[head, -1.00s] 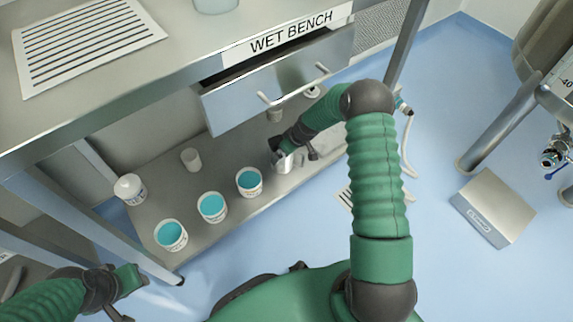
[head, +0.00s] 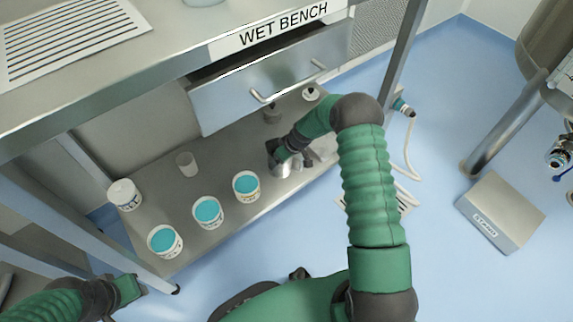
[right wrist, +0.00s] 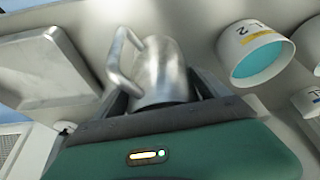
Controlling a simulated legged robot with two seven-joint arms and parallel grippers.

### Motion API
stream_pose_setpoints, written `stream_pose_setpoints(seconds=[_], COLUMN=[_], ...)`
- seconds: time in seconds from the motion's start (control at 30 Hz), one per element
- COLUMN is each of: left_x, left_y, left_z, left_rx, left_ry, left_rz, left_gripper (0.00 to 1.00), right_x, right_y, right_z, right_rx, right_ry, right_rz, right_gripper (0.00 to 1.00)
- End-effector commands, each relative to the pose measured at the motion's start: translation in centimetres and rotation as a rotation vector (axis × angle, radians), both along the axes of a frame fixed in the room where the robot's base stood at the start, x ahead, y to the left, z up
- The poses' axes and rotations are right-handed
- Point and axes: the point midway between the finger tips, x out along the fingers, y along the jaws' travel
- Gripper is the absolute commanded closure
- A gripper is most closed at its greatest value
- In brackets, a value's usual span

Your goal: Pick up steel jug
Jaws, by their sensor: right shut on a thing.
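The steel jug (right wrist: 163,72) is a shiny metal vessel with a handle on its left in the right wrist view. In the head view the jug (head: 281,169) shows only in part on the lower shelf, mostly covered by my gripper. My right gripper (right wrist: 165,97) is shut on the jug, with a finger on each side of it. In the head view my right gripper (head: 285,158) reaches under the drawer. My left gripper (head: 128,290) is at the lower left, away from the jug; its fingers are not clear.
Several white tubs with blue content, the nearest (head: 246,186) just left of the jug, line the shelf's front edge. A small cup (head: 187,164) and a lidded tub (head: 124,194) stand farther left. The open drawer (head: 255,95) hangs above. A grey box (head: 499,211) is on the floor.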

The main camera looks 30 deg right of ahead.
Motion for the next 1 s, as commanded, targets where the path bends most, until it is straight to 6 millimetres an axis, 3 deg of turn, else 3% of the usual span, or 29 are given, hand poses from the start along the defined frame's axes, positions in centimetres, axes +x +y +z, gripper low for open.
stream_pose_setpoints(seconds=[0.1,0.37,0.7,0.87,1.0], left_x=[0.0,0.0,0.0,0.0,0.0], left_y=[0.0,0.0,0.0,0.0,0.0], left_z=[0.0,0.2,3.6,5.1,7.1], left_rx=[0.0,0.0,0.0,0.0,0.0], left_ry=[0.0,0.0,0.0,0.0,0.0], left_rz=[0.0,0.0,0.0,0.0,0.0], left_gripper=[0.64,0.64,0.64,0.64,0.64], right_x=[-0.1,-0.1,-0.1,-3.8,-7.8], right_y=[-0.1,-0.2,-0.1,0.2,0.6], right_z=[-0.1,0.2,4.5,4.4,5.0], right_rx=[-0.002,-0.001,-0.001,0.002,0.003], right_ry=[0.002,0.003,-0.001,0.005,0.005], right_rz=[-0.002,-0.001,-0.002,-0.005,-0.005], right_gripper=[0.75,0.76,0.76,0.76,0.76])
